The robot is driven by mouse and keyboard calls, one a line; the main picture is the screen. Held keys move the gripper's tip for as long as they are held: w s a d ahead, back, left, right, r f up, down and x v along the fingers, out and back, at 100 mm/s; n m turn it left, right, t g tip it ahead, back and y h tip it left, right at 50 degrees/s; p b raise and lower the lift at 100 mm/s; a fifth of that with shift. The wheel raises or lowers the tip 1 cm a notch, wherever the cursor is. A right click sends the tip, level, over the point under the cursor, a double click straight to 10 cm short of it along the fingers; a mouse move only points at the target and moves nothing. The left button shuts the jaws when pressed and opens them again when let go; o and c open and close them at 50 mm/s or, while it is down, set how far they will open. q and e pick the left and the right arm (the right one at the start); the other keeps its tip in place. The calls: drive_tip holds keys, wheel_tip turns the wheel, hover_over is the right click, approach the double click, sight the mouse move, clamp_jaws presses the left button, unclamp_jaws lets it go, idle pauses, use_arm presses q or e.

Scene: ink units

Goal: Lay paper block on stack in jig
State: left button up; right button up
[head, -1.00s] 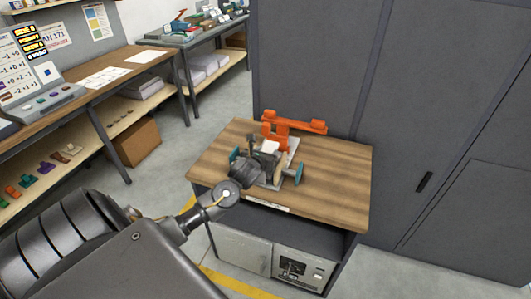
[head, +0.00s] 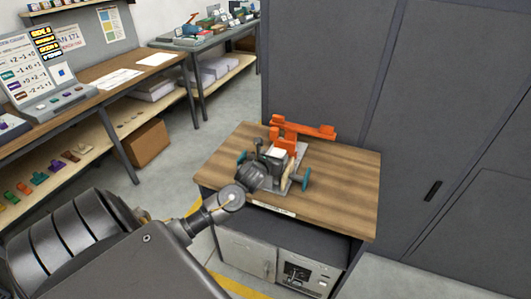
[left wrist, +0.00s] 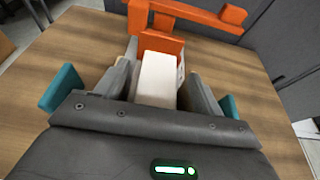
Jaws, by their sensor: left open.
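A white paper block (left wrist: 158,76) lies between the two fingers of my left gripper (left wrist: 163,85) in the left wrist view. The fingers stand apart on either side of it, and the gripper is open. In the head view the left gripper (head: 274,163) is over the jig, and the block's white top (head: 276,153) shows there. The orange part of the jig (head: 300,131) stands just behind the block; it also shows in the left wrist view (left wrist: 165,42). I cannot tell block from stack, as the gripper body hides the lower part. My right gripper is out of view.
Teal pieces (head: 306,179) show on both sides of the gripper. The wooden tabletop (head: 340,200) is clear at right and front. A grey cabinet (head: 330,60) stands close behind. Benches (head: 95,75) run along the left.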

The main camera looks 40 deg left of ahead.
use_arm(q)
drive_tip(key=b+v, duration=0.1)
drive_tip(key=v, duration=1)
drive_tip(key=shift+s, duration=0.25)
drive_tip(key=shift+d, duration=0.1)
